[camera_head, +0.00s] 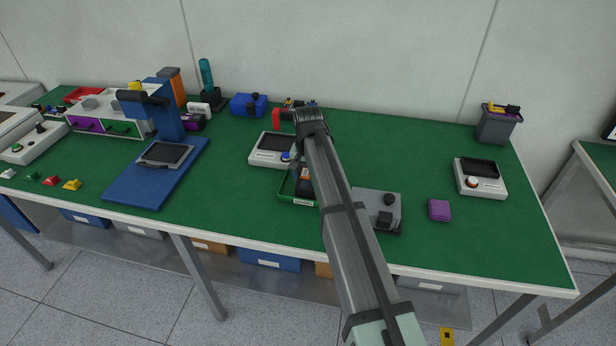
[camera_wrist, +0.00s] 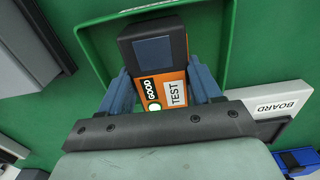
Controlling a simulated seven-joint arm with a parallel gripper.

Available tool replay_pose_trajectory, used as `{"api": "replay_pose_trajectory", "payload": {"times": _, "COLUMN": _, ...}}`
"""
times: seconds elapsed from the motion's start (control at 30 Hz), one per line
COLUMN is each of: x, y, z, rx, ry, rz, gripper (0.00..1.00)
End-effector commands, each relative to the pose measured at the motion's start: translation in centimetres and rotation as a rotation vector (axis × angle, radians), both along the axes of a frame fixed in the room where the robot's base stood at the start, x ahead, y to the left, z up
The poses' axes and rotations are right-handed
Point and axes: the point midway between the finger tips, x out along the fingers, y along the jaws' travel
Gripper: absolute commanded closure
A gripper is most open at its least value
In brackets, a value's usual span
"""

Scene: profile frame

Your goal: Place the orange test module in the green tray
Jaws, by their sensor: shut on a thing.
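The orange test module (camera_wrist: 150,85) has a dark top block and labels reading GOOD and TEST in the wrist view. My gripper (camera_wrist: 158,88) is shut on it, with a blue-grey finger on each side. The green tray (camera_wrist: 229,45) surrounds the module's far end in that view. In the head view the green tray (camera_head: 299,202) sits near the table's front middle, and my arm covers its right part. The module (camera_head: 304,174) shows there only in part, over the tray. I cannot tell whether it touches the tray floor.
A white device (camera_head: 268,150) with a screen stands just behind the tray. The green tabletop further right is mostly clear.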

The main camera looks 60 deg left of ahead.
Motion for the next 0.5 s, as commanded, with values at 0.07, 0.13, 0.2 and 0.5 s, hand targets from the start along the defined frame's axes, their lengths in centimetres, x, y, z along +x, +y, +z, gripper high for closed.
{"api": "replay_pose_trajectory", "payload": {"times": 0.07, "x": 0.01, "y": 0.01, "z": -0.05, "rx": 0.001, "ry": -0.001, "rz": 0.0, "gripper": 0.74}}
{"api": "replay_pose_trajectory", "payload": {"times": 0.13, "x": 0.01, "y": 0.02, "z": -0.02, "rx": 0.001, "ry": -0.001, "rz": 0.0, "gripper": 0.74}}
{"api": "replay_pose_trajectory", "payload": {"times": 0.2, "x": 0.01, "y": 0.02, "z": -0.01, "rx": 0.001, "ry": -0.001, "rz": 0.0, "gripper": 0.74}}
{"api": "replay_pose_trajectory", "payload": {"times": 0.5, "x": 0.01, "y": 0.02, "z": -0.29, "rx": 0.001, "ry": -0.001, "rz": 0.0, "gripper": 0.25}}
